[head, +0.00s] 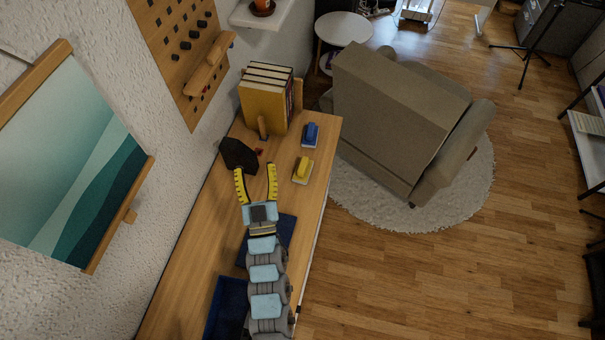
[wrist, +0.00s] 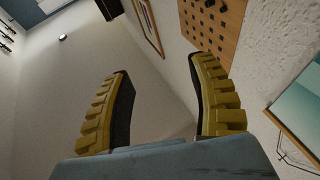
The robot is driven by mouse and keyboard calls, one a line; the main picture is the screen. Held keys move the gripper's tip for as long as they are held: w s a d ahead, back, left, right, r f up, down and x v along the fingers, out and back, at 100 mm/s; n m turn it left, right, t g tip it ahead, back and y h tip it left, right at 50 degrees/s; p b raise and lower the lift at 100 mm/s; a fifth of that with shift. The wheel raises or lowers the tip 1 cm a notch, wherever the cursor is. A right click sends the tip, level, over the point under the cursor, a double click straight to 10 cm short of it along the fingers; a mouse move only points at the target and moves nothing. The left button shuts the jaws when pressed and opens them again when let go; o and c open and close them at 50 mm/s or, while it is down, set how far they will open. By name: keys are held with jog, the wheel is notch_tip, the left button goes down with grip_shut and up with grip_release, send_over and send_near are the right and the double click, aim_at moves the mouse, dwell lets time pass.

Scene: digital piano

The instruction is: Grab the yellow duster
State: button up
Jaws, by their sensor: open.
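The yellow duster (head: 303,168) lies on the wooden cabinet top near its right edge in the head view, a yellow grip on a pale base. My gripper (head: 256,170) is to the left of it, apart from it, with its yellow ribbed fingers spread and nothing between them. In the wrist view my gripper (wrist: 160,95) is open and empty, facing the wall and ceiling. The duster does not show in the wrist view.
A blue duster (head: 311,133) lies behind the yellow one. Yellow books (head: 262,108) stand at the far end, and a dark block (head: 238,155) sits left of my fingers. Blue trays (head: 228,305) lie under my arm. A pegboard (head: 178,45) hangs on the wall.

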jog(key=w+d+f+m+g+h+b, duration=0.1)
jog(key=w+f+g+h+b, duration=0.1)
jog(key=f, duration=0.4)
jog(key=w+d+f+m+g+h+b, duration=0.1)
jog(key=w+f+g+h+b, duration=0.15)
jog(key=f, duration=0.35)
jog(key=m+g+h+b, duration=0.3)
jog(key=m+g, duration=0.1)
jog(key=g, duration=0.1)
send_near(302, 168)
jog(key=b+x, duration=0.1)
jog(key=x, duration=0.5)
jog(key=shift+w+d+f+b, duration=0.1)
jog(key=shift+w+d+b, duration=0.1)
jog(key=shift+w+b, duration=0.1)
jog(key=b+x, duration=0.1)
jog(key=x, duration=0.3)
jog(key=shift+w+a+f, duration=0.1)
jog(key=shift+f, duration=0.1)
jog(key=shift+w+b, duration=0.35)
jog(key=shift+w, duration=0.05)
grip_shut()
